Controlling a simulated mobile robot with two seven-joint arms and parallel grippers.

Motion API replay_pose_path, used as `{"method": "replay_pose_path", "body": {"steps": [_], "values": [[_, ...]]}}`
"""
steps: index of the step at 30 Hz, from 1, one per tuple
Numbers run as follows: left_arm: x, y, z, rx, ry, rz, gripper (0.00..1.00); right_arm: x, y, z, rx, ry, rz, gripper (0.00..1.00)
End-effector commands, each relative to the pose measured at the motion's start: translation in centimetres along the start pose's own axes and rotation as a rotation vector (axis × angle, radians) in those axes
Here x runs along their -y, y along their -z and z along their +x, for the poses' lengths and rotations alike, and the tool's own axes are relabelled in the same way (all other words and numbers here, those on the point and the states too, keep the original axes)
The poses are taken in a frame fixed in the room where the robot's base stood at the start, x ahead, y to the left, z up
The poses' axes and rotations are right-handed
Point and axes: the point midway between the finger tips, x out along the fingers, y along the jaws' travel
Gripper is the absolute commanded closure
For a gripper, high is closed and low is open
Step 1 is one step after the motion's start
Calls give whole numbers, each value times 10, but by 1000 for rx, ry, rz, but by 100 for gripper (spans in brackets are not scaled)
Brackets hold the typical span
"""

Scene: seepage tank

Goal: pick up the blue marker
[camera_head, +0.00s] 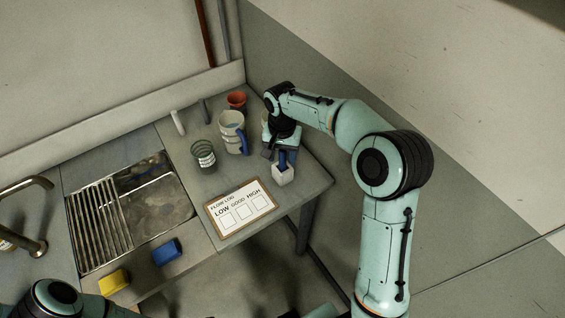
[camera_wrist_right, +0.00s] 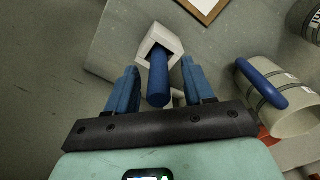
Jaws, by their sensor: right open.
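The blue marker (camera_head: 283,158) stands upright in a small white square holder (camera_head: 283,175) near the right edge of the counter. In the right wrist view the marker (camera_wrist_right: 158,80) rises from the white holder (camera_wrist_right: 160,42) toward the camera. My right gripper (camera_wrist_right: 159,70) is open, with one blue finger on each side of the marker and a visible gap to each. In the head view my right gripper (camera_head: 281,150) is just above the holder and partly hides the marker. My left arm shows at the bottom left; its gripper is out of view.
A white jug with a blue handle (camera_head: 231,131) stands just left of my right gripper, with a red cup (camera_head: 237,100) behind it. A coiled jar (camera_head: 203,153), a flow log board (camera_head: 240,207), blue block (camera_head: 166,252) and yellow block (camera_head: 113,281) are also on the counter.

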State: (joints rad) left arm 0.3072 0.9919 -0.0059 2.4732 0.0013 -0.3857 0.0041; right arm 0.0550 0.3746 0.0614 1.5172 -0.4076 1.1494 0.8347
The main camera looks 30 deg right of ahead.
Motion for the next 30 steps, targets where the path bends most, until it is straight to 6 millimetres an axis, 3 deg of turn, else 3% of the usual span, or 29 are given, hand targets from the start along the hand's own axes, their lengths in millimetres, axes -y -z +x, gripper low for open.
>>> {"method": "replay_pose_path", "body": {"steps": [6,14,18,19,30], "values": [[1,-1,2,1,1,0,57,-2,0,27,2,0,1,48],[1,-1,2,1,0,0,57,-1,0,28,1,0,1,48],[1,-1,2,1,0,0,57,-1,0,28,1,0,1,93],[1,-1,2,1,0,0,57,-1,0,28,0,0,1,100],[1,-1,1,1,0,0,57,-1,1,23,-2,2,1,100]]}}
